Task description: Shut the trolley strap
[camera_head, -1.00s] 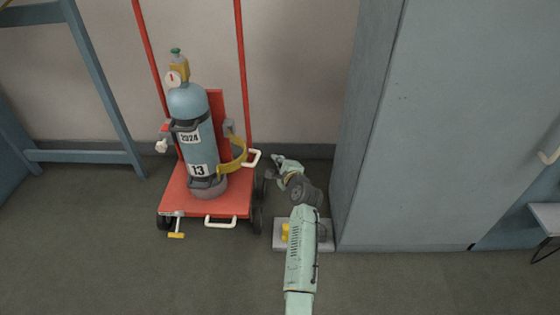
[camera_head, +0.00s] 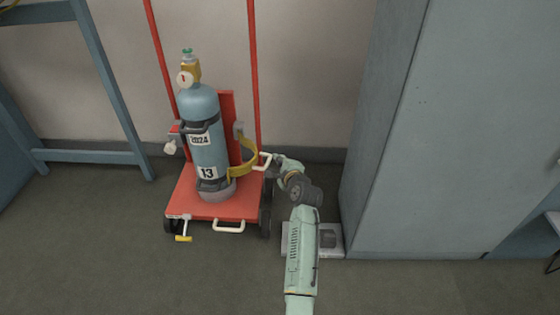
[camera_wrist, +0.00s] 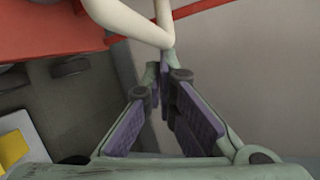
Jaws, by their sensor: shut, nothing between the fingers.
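The yellow strap (camera_head: 245,168) stands out as an open curved band to the right of the blue cylinder (camera_head: 206,150) on the red trolley (camera_head: 205,207). A cream handle (camera_head: 262,163) is at the strap's outer end; in the wrist view, a cream bar (camera_wrist: 135,20) lies just beyond my fingertips. My gripper (camera_head: 276,164) is right beside this handle. In the wrist view, my gripper (camera_wrist: 164,72) has its purple-padded fingers meeting at the tips, shut and empty. I cannot tell whether the tips touch the bar.
Another cream handle (camera_head: 229,227) and a yellow-tipped lever (camera_head: 183,238) are at the trolley's front edge. A tall grey-blue cabinet (camera_head: 440,130) stands close right of my arm. A blue frame (camera_head: 105,90) stands at left. Floor in front is clear.

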